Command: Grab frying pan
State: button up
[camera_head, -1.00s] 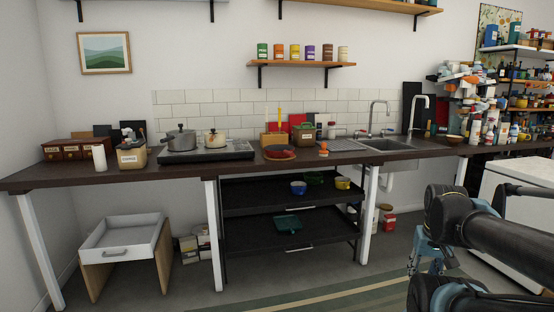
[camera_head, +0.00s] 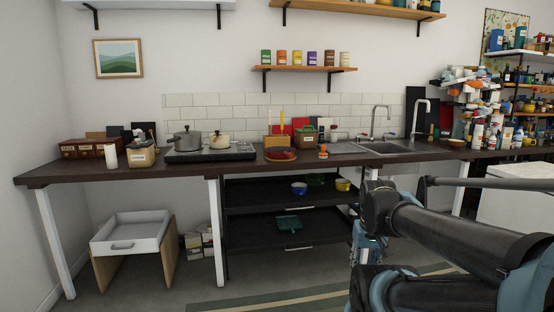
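I cannot tell for sure which thing is the frying pan. A shallow round red dish or pan (camera_head: 281,155) lies on the dark counter, right of the stove. A flat teal-green pan-like piece (camera_head: 288,223) lies on the lower shelf of the black rack under the counter. My arm comes in from the right, bent near the front right. Blue parts at its far end (camera_head: 368,245) may be my gripper, low in front of the counter and right of the rack. Its fingers are mostly hidden behind the arm, and I see nothing held.
A grey pot (camera_head: 185,142) and a cream pot (camera_head: 220,140) stand on the stove (camera_head: 210,155). Blue (camera_head: 299,188) and yellow (camera_head: 343,185) pots sit on the rack's upper shelf. A white drawer unit (camera_head: 130,232) stands at left. The floor before the rack is clear.

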aim_at(279, 151)
jog(key=i, duration=1)
